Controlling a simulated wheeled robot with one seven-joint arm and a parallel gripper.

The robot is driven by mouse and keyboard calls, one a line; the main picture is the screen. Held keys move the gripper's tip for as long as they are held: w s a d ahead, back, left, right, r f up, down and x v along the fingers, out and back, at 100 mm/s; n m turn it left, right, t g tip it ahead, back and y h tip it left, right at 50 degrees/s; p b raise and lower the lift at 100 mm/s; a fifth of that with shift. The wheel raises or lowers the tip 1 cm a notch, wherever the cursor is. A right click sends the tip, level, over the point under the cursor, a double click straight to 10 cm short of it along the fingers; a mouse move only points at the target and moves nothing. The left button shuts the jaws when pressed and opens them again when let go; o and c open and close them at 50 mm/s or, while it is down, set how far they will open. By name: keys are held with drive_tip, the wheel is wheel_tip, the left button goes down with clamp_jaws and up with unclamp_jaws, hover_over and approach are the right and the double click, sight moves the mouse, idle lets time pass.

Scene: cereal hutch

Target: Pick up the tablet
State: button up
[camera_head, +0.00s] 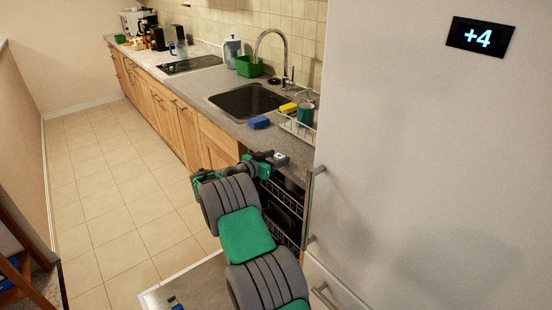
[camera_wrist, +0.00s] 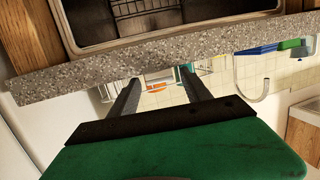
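My gripper (camera_wrist: 158,76) is open in the wrist view, with its two dark fingers apart and nothing clearly held between them. In the head view my gripper (camera_head: 268,158) is at the front edge of the counter, above the open dishwasher. A small whitish block (camera_head: 281,158) shows at the fingertips by the counter edge; it may be the tablet, but it is too small to tell. In the wrist view, small orange and white shapes (camera_wrist: 157,87) show between the fingers, and I cannot tell what they are.
The dishwasher door (camera_head: 195,284) is folded down, with racks (camera_head: 284,208) inside. On the counter are a blue sponge (camera_head: 259,122), a yellow sponge (camera_head: 288,108), a dish rack (camera_head: 297,127) with a green mug (camera_head: 305,114), and the sink (camera_head: 247,101). A tall fridge (camera_head: 420,150) stands close on the right.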

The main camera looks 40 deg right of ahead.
drive_tip(key=shift+o, duration=0.2)
drive_tip(key=b+v, duration=0.1)
drive_tip(key=v, duration=0.6)
drive_tip(key=shift+a+b, duration=0.3)
drive_tip(key=shift+a, duration=0.1)
drive_tip(key=shift+s+r, duration=0.1)
drive_tip(key=shift+r, duration=0.05)
